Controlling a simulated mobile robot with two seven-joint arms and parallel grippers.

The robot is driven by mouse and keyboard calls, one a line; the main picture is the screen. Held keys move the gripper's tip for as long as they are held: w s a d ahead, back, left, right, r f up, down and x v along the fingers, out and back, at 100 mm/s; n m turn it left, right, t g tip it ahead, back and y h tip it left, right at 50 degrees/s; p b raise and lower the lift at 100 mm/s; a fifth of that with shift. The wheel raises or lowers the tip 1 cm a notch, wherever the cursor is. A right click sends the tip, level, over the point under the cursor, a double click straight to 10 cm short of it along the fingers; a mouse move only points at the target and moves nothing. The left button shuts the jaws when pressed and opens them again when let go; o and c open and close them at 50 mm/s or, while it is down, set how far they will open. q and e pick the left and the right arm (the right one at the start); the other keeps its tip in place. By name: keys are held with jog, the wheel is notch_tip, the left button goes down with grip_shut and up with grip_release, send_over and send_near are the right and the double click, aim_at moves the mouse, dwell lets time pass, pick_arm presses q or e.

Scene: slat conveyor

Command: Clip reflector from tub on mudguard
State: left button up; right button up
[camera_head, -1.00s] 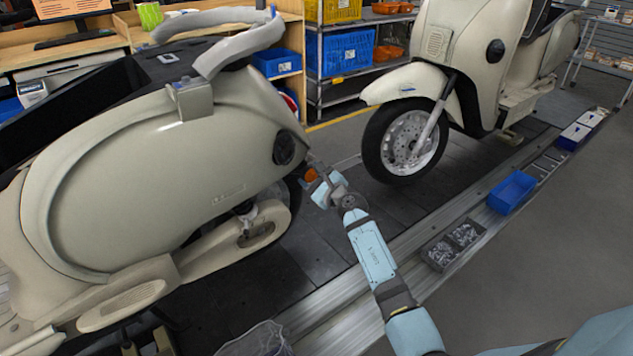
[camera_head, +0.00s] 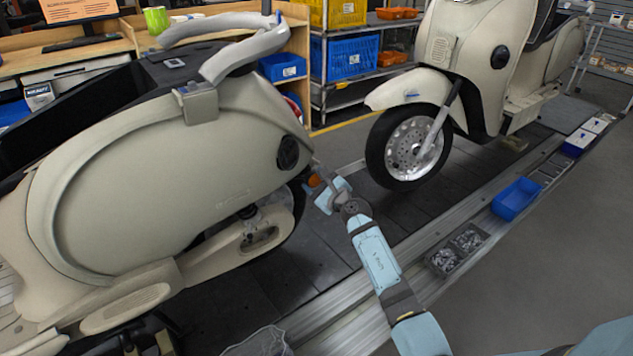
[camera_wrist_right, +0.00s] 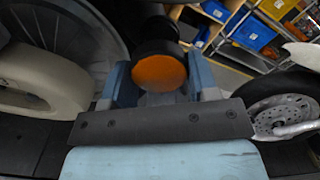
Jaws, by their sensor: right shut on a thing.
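My right gripper (camera_head: 322,188) is shut on a round orange reflector (camera_head: 314,180) at the rear of the near cream scooter (camera_head: 170,165). In the right wrist view the reflector (camera_wrist_right: 159,73) sits between the two blue fingers, its orange face towards the camera, with a dark round part behind it. The mudguard (camera_head: 322,166) seems to be the narrow part reaching down from the scooter's tail, right beside the reflector. I cannot tell whether the two touch. A blue tub (camera_head: 516,198) and a grey two-part tub (camera_head: 455,251) of small parts stand along the rail. My left gripper is out of view.
A second cream scooter (camera_head: 465,45) stands further along the slatted conveyor, its front wheel (camera_head: 408,150) to the right of my gripper. Shelves with blue and yellow crates (camera_head: 345,55) are behind. Dark slats (camera_head: 345,235) between the scooters are clear. Grey floor lies at right.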

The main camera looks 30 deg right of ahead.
jog(key=shift+w, duration=0.15)
jog(key=shift+w+a+b, duration=0.2)
jog(key=shift+w+b, duration=0.1)
jog(key=shift+w, duration=1.05)
jog(key=shift+w, duration=0.15)
dwell(0.4)
jog(key=o, duration=1)
